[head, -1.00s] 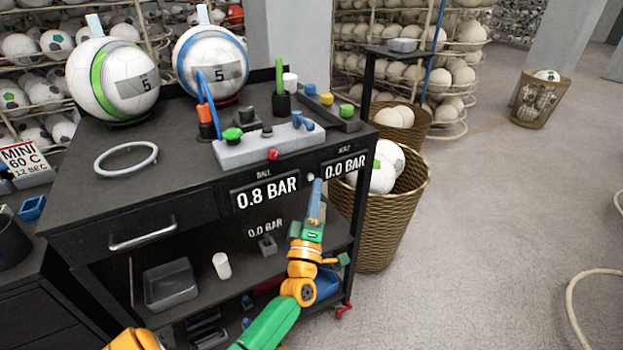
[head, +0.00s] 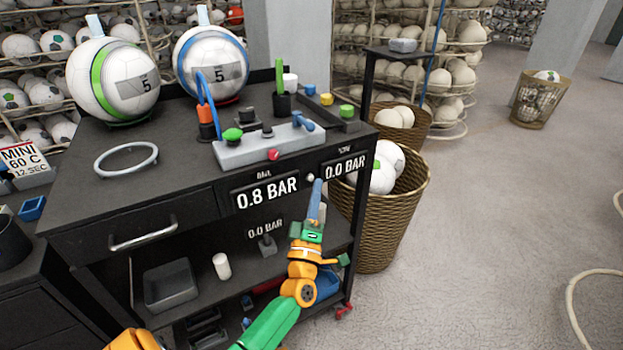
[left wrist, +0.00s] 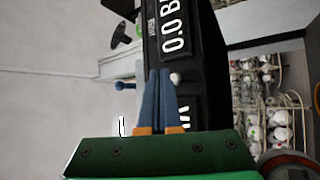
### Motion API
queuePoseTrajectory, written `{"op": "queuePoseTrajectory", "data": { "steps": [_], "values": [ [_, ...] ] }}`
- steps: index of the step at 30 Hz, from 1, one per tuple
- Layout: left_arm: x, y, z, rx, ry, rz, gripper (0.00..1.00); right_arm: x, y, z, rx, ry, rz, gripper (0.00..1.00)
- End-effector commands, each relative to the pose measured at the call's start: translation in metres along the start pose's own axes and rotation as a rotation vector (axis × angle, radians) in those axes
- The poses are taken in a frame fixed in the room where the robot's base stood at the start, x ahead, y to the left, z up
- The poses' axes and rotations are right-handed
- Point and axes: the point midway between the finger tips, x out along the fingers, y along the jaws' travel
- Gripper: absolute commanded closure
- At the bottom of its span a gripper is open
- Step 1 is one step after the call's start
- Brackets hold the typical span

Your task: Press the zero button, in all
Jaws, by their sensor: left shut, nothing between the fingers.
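A small pale round button (head: 310,178) sits on the front edge of the black bench (head: 110,200). It lies between the "0.8 BAR" ball display (head: 266,193) and the "0.0 BAR" display (head: 346,166). My left gripper (head: 317,184) is shut and empty, with its blue fingertips just beside the button in the head view. In the left wrist view the fingertips (left wrist: 160,73) are next to the pale button (left wrist: 175,78); whether they touch it I cannot tell. My right gripper is not in view.
A grey control block (head: 265,147) with a green knob, red button and blue lever stands on the bench. A wicker basket of balls (head: 395,215) stands right of the bench. Floor further right is mostly clear.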

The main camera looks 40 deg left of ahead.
Motion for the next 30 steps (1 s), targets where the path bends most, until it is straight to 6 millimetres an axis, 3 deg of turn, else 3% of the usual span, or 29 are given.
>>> {"op": "queuePoseTrajectory", "data": {
  "steps": [30],
  "values": [
    [0.0061, -0.0040, -0.0043, 0.000, 0.000, 0.000, 1.00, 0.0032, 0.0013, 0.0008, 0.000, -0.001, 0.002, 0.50]
  ]
}}
